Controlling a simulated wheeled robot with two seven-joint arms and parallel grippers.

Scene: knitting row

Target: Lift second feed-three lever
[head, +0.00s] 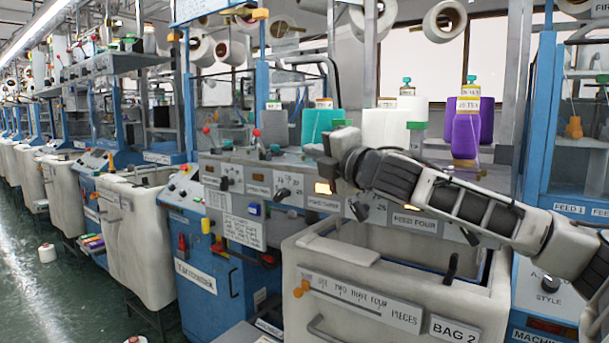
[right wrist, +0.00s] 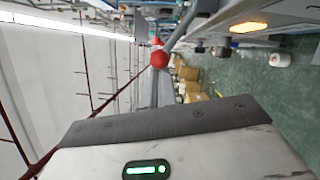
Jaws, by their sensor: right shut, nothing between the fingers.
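My right gripper (head: 326,168) is shut and empty, in front of the machine's grey panel in the head view, just above a lit amber lamp (head: 322,188). A red-knobbed lever (head: 257,133) stands upright on the panel's top, left of the gripper and apart from it. In the right wrist view a red knob (right wrist: 159,59) sits ahead of the gripper, with another red knob close behind it. Black levers (head: 357,208) and (head: 282,193) sit on the panel's front. I cannot tell which lever is the second feed-three one. My left gripper is out of view.
A FEED FOUR label (head: 414,223) is right of the gripper. A large cream bin marked BAG 2 (head: 455,329) stands below the panel. Purple (head: 466,132), white and teal yarn cones stand behind the arm. The aisle floor (head: 40,290) is at left.

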